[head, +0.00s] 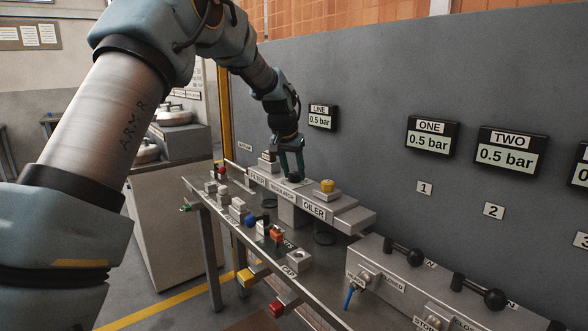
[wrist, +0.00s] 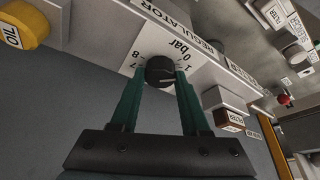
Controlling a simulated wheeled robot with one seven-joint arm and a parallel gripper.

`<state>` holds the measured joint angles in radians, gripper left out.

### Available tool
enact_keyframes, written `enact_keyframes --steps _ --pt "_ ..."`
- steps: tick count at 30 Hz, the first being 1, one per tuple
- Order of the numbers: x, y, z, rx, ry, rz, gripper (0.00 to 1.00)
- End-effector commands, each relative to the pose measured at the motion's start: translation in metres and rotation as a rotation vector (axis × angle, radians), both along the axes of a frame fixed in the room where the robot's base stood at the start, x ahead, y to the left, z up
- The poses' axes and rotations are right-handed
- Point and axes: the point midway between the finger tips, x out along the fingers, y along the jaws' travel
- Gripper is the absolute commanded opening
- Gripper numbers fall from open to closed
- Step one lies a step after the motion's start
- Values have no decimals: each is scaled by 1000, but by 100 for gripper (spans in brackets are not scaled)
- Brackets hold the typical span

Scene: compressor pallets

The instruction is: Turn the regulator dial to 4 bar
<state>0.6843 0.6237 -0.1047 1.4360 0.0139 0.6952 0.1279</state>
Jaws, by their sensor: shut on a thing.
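The regulator dial (wrist: 160,71) is a black round knob on a white scale plate (wrist: 150,44) marked "0 bar", with 1, 7 and 8 visible. The other numbers are hidden behind the knob and fingers. A pale pointer line shows on the knob's lower right. My gripper (wrist: 160,84) has its two green fingers shut on the dial, one on each side. In the head view my gripper (head: 292,172) reaches down onto the regulator block, and the dial (head: 294,178) is a small dark shape under it. The LINE display (head: 321,117) reads 0.5 bar.
The oiler block (head: 314,211) with a yellow cap (head: 327,186) stands right of the regulator. Displays ONE (head: 432,137) and TWO (head: 512,153) read 0.5 bar. Several small parts lie on the bench before the blocks. Black-knobbed levers (head: 415,257) stand at the right. The grey wall is close behind.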

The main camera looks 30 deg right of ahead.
Motion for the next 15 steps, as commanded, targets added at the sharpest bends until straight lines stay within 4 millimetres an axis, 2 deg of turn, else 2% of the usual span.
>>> enact_keyframes --steps 15 --pt "4 2 3 -4 1 -488 0"
